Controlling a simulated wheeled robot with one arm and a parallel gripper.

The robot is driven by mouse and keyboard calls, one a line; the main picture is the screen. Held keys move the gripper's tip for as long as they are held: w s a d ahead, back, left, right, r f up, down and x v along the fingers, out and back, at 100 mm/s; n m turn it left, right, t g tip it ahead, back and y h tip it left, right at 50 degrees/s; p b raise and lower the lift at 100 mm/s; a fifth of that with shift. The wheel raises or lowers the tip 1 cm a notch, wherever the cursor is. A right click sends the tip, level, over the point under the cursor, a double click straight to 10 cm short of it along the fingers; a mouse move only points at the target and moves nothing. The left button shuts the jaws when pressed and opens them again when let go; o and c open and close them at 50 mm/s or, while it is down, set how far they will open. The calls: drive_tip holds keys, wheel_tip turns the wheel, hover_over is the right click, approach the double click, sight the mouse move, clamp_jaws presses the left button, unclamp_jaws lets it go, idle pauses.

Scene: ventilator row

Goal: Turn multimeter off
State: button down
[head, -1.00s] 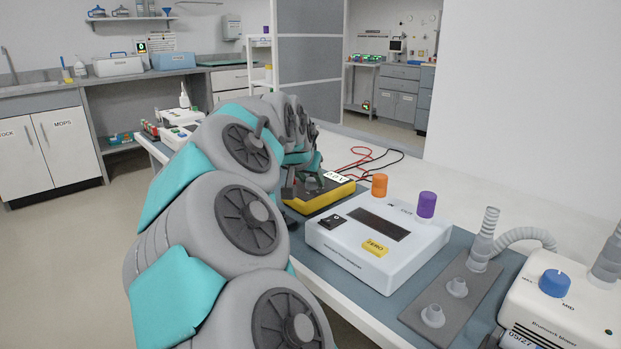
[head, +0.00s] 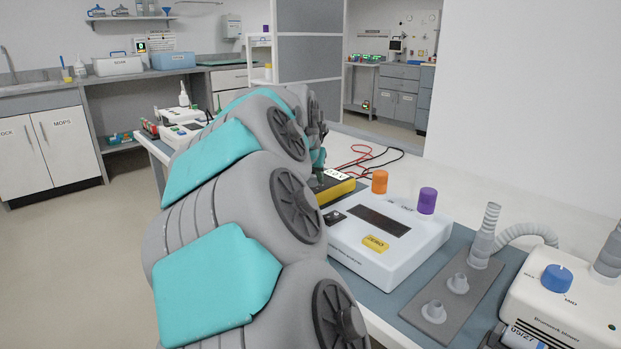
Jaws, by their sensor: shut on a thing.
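The multimeter (head: 341,190) is a yellow case with a dark top face on the bench, just behind the white device. My arm covers its left part. Red and black leads lie on the bench behind it. My gripper (head: 319,182) is at the top face of the multimeter, pointing down, small and partly hidden by my arm. Its jaws appear closed at the multimeter's dial, which they hide. The dial's setting cannot be read.
A white device (head: 405,250) with a yellow ZERO button, an orange knob (head: 379,182) and a purple knob (head: 427,201) stands close in front. A grey plate (head: 462,300) and a blower (head: 560,300) are at right. Another white device (head: 183,128) stands at the far left end.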

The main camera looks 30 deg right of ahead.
drive_tip(key=n+y+b, duration=0.1)
drive_tip(key=n, duration=0.1)
drive_tip(key=n+t+y+b, duration=0.1)
drive_tip(key=n+b, duration=0.1)
drive_tip(key=n+t+y+b, duration=0.1)
drive_tip(key=shift+d+f+n+y, duration=0.15)
drive_tip(key=shift+d+n+y, duration=0.1)
drive_tip(key=shift+n+y, duration=0.15)
drive_tip(key=shift+s+d+n+t+y+b, duration=0.15)
drive_tip(key=shift+n+t+y+b, duration=0.15)
drive_tip(key=shift+n+y+b, duration=0.95)
drive_tip(key=shift+r+n, duration=0.2)
drive_tip(key=shift+n, duration=0.15)
drive_tip(key=c, duration=0.5)
unclamp_jaws()
drive_tip(key=v, duration=0.7)
drive_tip(key=shift+s+r, duration=0.3)
